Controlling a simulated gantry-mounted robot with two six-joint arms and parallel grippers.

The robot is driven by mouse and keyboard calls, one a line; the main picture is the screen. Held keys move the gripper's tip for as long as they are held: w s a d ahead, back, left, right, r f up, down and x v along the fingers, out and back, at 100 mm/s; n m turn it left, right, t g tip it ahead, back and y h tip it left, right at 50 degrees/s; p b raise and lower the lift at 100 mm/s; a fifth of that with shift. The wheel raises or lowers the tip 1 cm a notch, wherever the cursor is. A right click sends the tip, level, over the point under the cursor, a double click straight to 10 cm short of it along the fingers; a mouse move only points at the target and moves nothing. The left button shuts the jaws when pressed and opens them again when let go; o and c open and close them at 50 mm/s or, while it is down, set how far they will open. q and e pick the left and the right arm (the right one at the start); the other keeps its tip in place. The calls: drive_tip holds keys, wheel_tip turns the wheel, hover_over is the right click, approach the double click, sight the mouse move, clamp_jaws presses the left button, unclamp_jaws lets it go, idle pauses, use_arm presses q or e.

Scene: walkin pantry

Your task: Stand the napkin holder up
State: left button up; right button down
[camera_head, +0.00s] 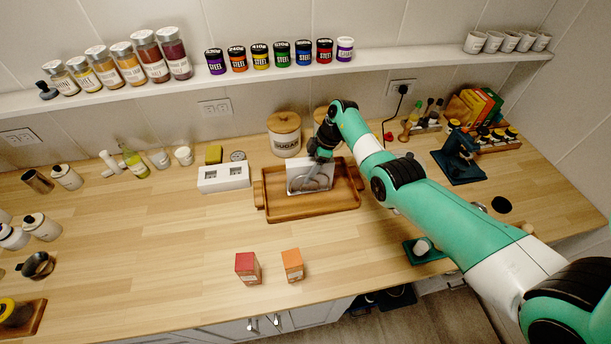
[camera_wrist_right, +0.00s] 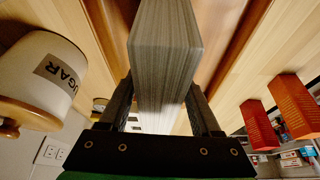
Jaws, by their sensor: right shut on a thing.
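The napkin holder (camera_head: 308,180) is a silver-grey holder with a patterned face, over the left-middle part of the wooden tray (camera_head: 285,213). It looks about upright; whether its base rests on the tray is not clear. My right gripper (camera_head: 320,156) reaches it from above and behind and is shut on it. In the right wrist view, the grey, finely striped stack of the napkin holder (camera_wrist_right: 165,50) lies between the two fingers of the gripper (camera_wrist_right: 160,88). My left gripper is not in view.
A sugar jar (camera_head: 284,136) stands just behind the tray. A white block (camera_head: 223,180) is to its left. A red box (camera_head: 247,268) and an orange box (camera_head: 292,265) stand in front. A shelf with jars runs above. The counter's left middle is clear.

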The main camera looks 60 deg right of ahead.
drive_tip(key=shift+r, duration=0.1)
drive_tip(key=shift+w, duration=0.1)
drive_tip(key=shift+c, duration=0.4)
unclamp_jaws()
drive_tip(key=shift+f, duration=0.2)
drive_tip(key=shift+r+p, duration=0.3)
drive_tip(key=shift+p, duration=0.05)
drive_tip(key=p+v, duration=0.1)
drive_tip(key=v, duration=1)
drive_tip(key=shift+s+d+r, duration=0.15)
drive_tip(key=shift+s+r, duration=0.1)
drive_tip(key=shift+r, duration=0.1)
